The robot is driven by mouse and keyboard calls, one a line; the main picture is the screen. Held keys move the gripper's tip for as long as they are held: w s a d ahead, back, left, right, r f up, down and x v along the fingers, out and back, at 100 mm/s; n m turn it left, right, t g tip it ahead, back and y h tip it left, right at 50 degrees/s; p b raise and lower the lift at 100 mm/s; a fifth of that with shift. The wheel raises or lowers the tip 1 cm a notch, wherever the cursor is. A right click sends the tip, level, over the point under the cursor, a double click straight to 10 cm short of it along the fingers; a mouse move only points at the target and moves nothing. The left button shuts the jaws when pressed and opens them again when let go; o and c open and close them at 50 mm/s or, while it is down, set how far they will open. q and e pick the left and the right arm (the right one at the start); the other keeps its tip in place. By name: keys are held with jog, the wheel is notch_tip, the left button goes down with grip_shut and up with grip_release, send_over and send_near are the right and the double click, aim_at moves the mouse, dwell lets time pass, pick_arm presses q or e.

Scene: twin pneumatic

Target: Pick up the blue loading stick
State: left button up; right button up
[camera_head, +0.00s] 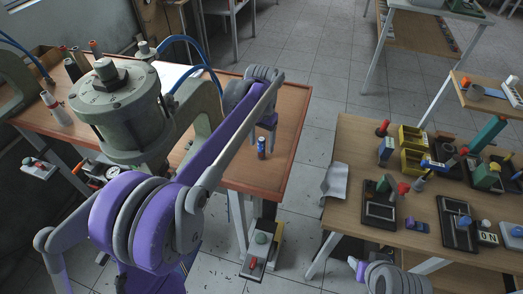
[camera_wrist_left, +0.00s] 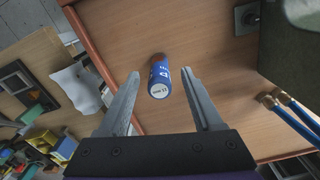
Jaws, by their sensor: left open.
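The blue loading stick (camera_head: 262,148) stands upright on the brown table near its right edge. In the left wrist view the blue stick (camera_wrist_left: 159,77) shows its white round top with small print and white marks on its side. My left gripper (camera_head: 264,128) is above it, pointing down. In the left wrist view my left gripper (camera_wrist_left: 160,82) is open, with one finger on each side of the stick and clear gaps. Nothing is held. My right gripper cannot be made out; a purple and grey arm part of mine shows at the bottom edge of the head view.
A large grey-green pneumatic press (camera_head: 120,105) stands on the left of the brown table (camera_head: 285,150). Blue hoses (camera_wrist_left: 290,115) lie near it. A second table (camera_head: 350,140) to the right holds yellow bins (camera_head: 412,150) and several small fixtures. A floor gap separates the tables.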

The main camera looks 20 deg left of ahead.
aim_at(261, 151)
pick_arm(q)
notch_tip(261, 151, down, 4)
jog(key=shift+s+f, duration=0.1)
grip_shut()
dwell(0.4)
